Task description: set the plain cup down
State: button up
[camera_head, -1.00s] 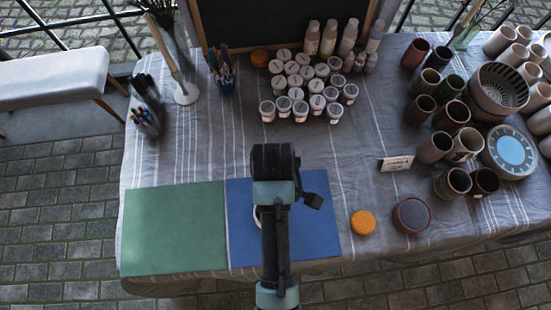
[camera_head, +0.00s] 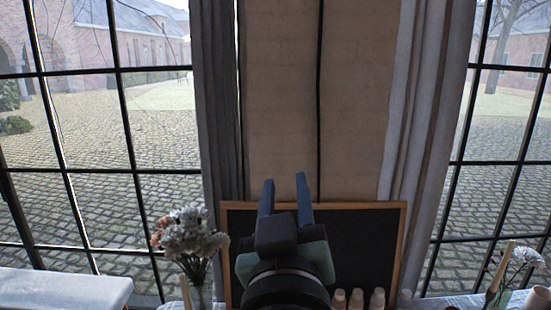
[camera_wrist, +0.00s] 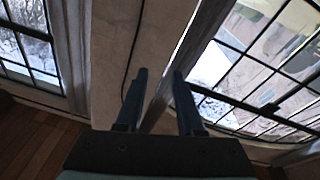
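My gripper (camera_head: 285,180) points upward in the head view, in front of the chalkboard. Its two blue fingers stand apart with nothing between them. The wrist view also shows the gripper (camera_wrist: 160,72) open and empty, facing the wall and windows. The plain cup cannot be made out in either current view. Most of the table top lies below the head view and is out of sight.
The framed chalkboard (camera_head: 356,240) stands behind my gripper. A flower vase (camera_head: 192,245) is to its left, and several pale bottles (camera_head: 357,299) are at lower right. A white bench (camera_head: 62,290) is at far left. Curtained windows fill the background.

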jog(key=s+r+m+t, duration=0.1)
jog(key=s+r+t, duration=0.2)
jog(key=s+r, duration=0.3)
jog(key=s+a+r+m+t, duration=0.1)
jog(key=s+r+t, duration=0.3)
jog(key=r, duration=0.8)
jog(key=shift+s+m, duration=0.4)
jog(key=shift+s, duration=0.55)
